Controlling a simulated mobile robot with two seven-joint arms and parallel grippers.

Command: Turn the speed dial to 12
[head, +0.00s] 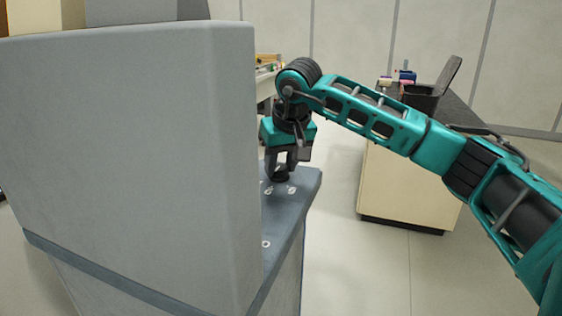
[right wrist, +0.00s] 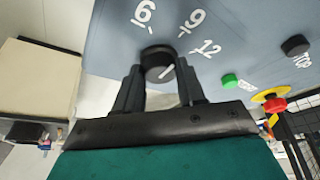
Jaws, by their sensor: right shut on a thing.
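The speed dial (right wrist: 157,56) is a black round knob on a blue-grey panel. The white numbers 6, 9 and 12 (right wrist: 208,48) stand around it. A short white line shows on the dial's near face, slanting up to the right; I cannot tell which number it marks. My right gripper (right wrist: 159,82) is shut on the dial, one finger on each side. In the head view my right gripper (head: 281,163) points down onto the dial (head: 279,176) on the machine's ledge. My left gripper is in neither view.
A green button (right wrist: 229,80), a black button (right wrist: 295,46) labelled STOP and a red knob on yellow (right wrist: 275,104) lie right of the dial. The tall grey machine housing (head: 130,170) stands left of my right arm. A cream cabinet (head: 405,185) stands behind the arm.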

